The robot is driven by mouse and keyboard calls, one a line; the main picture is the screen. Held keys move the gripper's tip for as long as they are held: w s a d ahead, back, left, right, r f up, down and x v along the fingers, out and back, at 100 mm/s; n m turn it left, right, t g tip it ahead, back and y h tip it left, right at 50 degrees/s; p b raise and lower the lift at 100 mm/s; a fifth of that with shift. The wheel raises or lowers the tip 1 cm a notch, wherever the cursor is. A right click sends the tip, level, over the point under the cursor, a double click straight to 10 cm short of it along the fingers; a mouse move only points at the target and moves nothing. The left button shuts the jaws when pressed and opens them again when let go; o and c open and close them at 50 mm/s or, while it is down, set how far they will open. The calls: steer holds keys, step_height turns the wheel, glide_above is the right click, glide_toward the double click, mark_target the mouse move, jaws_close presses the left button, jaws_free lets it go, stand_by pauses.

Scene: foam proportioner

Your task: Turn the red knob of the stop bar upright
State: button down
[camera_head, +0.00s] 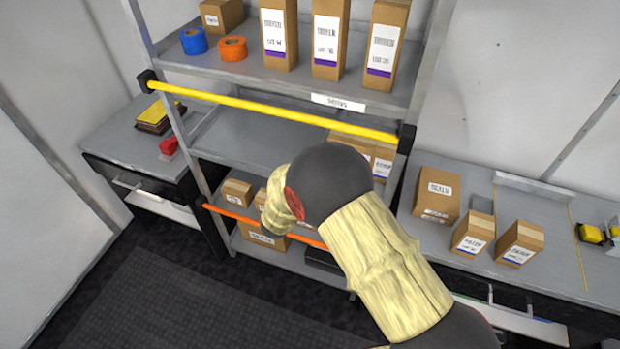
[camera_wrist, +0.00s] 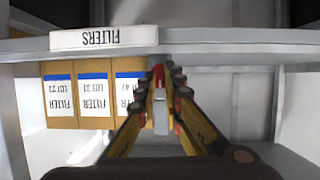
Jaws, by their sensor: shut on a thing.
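In the wrist view my gripper (camera_wrist: 160,92) has its two yellow fingers closed in on a small red piece (camera_wrist: 158,72), which looks like the red knob. Pale grey metal (camera_wrist: 160,118) shows between the fingers. The fingertips are just at the shelf edge, right of the upside-down FILTERS label (camera_wrist: 104,38). Most of the knob is hidden by the fingers, so I cannot tell its tilt. In the head view my arm covers the gripper and the knob. An orange bar (camera_head: 228,214) runs across the lower shelf front and passes behind my arm.
A yellow bar (camera_head: 250,104) crosses the rack higher up. Filter boxes (camera_wrist: 94,97) stand left of my fingers in the wrist view. A right bench (camera_head: 550,234) holds several cartons. A left bench (camera_head: 110,132) carries a red item (camera_head: 169,146). Dark floor matting (camera_head: 160,300) is clear.

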steer(key=c, duration=1.9)
jaws_free()
steer(key=v, duration=1.2)
steer(key=shift+w, duration=0.1)
